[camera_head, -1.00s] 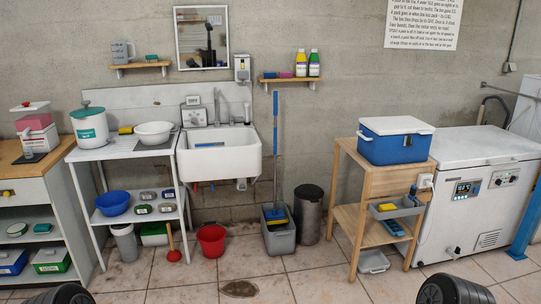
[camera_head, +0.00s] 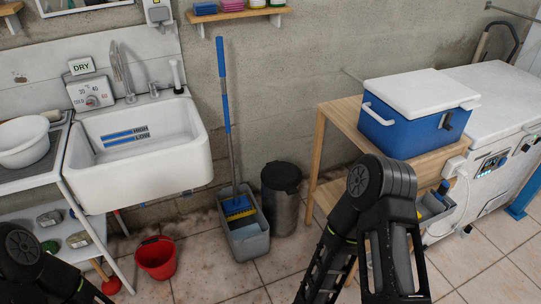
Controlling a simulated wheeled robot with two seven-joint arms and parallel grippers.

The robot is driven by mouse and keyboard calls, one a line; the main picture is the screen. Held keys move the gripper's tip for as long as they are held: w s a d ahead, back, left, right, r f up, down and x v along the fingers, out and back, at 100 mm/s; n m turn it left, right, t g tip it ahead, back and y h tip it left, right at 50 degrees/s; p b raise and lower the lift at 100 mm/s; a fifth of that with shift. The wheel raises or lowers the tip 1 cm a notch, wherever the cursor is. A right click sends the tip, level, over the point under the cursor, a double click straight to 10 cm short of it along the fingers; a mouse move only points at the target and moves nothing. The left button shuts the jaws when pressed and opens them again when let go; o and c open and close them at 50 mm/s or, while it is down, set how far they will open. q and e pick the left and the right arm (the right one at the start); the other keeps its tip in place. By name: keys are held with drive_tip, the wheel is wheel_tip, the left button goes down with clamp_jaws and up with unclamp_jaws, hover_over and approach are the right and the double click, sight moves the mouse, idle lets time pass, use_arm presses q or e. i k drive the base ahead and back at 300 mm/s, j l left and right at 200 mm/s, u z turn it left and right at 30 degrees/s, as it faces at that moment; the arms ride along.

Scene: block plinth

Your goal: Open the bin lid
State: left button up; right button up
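The bin (camera_head: 284,208) is a dark metallic cylinder standing on the floor against the wall. It stands between the grey mop bucket and the wooden stand. Its black lid (camera_head: 281,177) lies closed on top. Dark links of my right arm rise at the lower right, to the right of the bin and apart from it in the picture. A dark part of my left arm shows in the lower left corner. Neither gripper's fingers can be made out in this view.
A grey mop bucket (camera_head: 247,243) with a blue-handled mop (camera_head: 226,100) stands just left of the bin. A red bucket (camera_head: 156,258) is further left. The wooden stand (camera_head: 320,150) holds a blue cooler (camera_head: 405,128) on the right. Tiled floor lies in front.

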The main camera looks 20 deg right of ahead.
sight(280, 177)
drive_tip(key=i+u, duration=0.15)
drive_tip(key=i, duration=0.3)
drive_tip(key=i+l+u, duration=0.15)
drive_tip(key=i, duration=0.3)
